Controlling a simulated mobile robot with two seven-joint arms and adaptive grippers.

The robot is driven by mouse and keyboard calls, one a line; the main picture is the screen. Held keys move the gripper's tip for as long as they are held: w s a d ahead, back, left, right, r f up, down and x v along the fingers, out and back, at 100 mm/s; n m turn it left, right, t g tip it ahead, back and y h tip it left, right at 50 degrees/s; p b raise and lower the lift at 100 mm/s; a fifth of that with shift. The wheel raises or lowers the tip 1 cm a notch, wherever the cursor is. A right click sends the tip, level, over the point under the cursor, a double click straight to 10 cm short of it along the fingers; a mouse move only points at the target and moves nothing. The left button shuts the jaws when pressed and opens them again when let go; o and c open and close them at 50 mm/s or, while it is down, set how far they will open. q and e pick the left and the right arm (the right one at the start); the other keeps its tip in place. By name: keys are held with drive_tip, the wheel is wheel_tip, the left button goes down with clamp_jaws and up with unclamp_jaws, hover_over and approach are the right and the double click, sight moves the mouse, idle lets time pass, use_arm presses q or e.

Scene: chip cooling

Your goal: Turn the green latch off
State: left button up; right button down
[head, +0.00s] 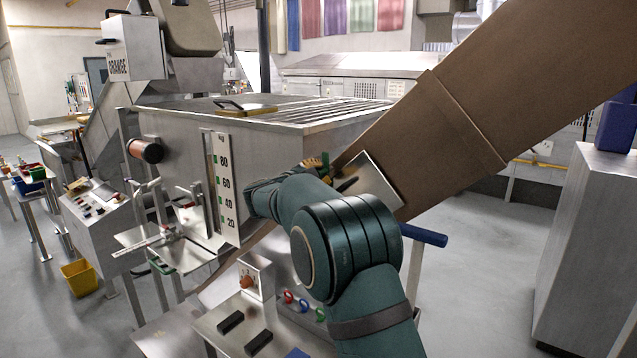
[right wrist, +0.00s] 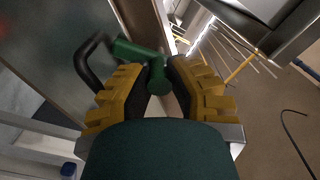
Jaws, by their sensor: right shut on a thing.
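The green latch (right wrist: 140,52) shows in the right wrist view as a short round bar with a knob, by the wall of the steel machine. My right gripper (right wrist: 160,82) has its yellow-padded fingers on both sides of the knob and is shut on it. In the head view my right gripper (head: 318,163) is at the right side of the steel tank (head: 270,160), mostly hidden behind my teal arm. The latch cannot be made out clearly there. My left gripper is not in view.
A black curved handle (right wrist: 88,62) is close to the left finger. A wide brown chute (head: 500,95) slopes past my right arm. A grey cabinet (head: 590,250) is at right, with open floor between.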

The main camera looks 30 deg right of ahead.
drive_tip(key=m+b, duration=0.4)
drive_tip(key=m, duration=0.1)
drive_tip(key=shift+d+f+m, duration=0.1)
drive_tip(key=shift+m, duration=0.2)
drive_tip(key=shift+m+b, duration=1.55)
drive_tip(key=shift+m, duration=0.35)
drive_tip(key=c, duration=0.8)
unclamp_jaws()
drive_tip(key=shift+c, duration=0.2)
drive_tip(key=v, duration=1.2)
